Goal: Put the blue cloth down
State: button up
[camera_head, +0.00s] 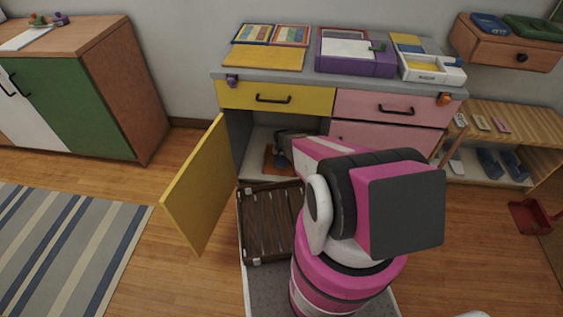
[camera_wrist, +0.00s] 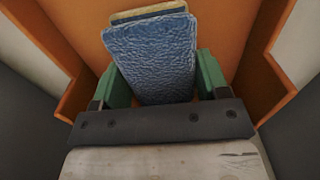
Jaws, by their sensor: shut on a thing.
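The blue cloth (camera_wrist: 150,50) is a textured folded piece between the two green fingers of my gripper (camera_wrist: 155,85) in the wrist view. My gripper is shut on it. A yellowish layer (camera_wrist: 150,12) shows at the cloth's far end. Around and beyond them is an orange tray or box (camera_wrist: 225,25) with raised sides. In the head view, my arm reaches into the open cabinet, over the orange tray (camera_head: 270,160) on the cabinet floor. A small blue patch shows at the gripper there. My arm hides much of the cabinet inside.
The yellow cabinet door (camera_head: 205,185) stands open to the left of my arm. A yellow drawer (camera_head: 290,98) and pink drawers (camera_head: 390,106) are shut. A dark slatted crate (camera_head: 268,222) is in front of the cabinet. Grey cabinet walls flank the gripper closely.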

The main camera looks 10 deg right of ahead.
jog(key=shift+f, duration=0.8)
jog(key=shift+f, duration=0.2)
jog(key=o, duration=1)
jog(key=shift+r, duration=0.15)
notch_tip(320, 180, up, 12)
jog(key=shift+r, duration=0.1)
